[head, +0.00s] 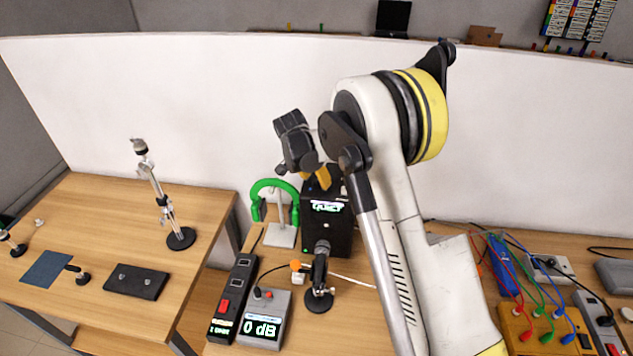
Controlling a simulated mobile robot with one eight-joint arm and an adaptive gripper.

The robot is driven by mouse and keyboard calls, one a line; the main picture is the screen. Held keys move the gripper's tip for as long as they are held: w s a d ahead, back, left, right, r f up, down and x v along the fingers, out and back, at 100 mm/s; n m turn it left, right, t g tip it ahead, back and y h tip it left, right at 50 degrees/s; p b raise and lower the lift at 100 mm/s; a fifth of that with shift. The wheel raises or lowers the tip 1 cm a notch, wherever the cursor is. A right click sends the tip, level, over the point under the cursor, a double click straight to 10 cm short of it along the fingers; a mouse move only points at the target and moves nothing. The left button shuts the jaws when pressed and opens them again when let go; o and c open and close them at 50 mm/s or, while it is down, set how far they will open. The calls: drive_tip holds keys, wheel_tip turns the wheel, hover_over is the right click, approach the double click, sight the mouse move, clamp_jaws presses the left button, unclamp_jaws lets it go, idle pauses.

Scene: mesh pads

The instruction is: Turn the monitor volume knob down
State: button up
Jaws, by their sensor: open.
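A grey box (263,327) with a lit display reading "0 dB" stands on the middle desk. A small dark and red knob (262,294) sits on its top face; its turn position is too small to read. Behind it stands a black monitor unit (327,235) with a lit display that seems to read "QUIET". My gripper (302,172) is open and empty. In the picture it is above the grey box and overlaps the upper part of the black unit. The finger gap is partly hidden by its own dark links.
A black strip with a red switch (232,298) lies left of the grey box. A microphone on a stand (319,278) stands close on its right, with cables nearby. Green headphones (275,202) hang on a stand behind. A white partition (180,100) closes off the back.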

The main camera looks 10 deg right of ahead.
drive_tip(key=shift+x, duration=1.05)
drive_tip(key=shift+c, duration=0.6)
clamp_jaws()
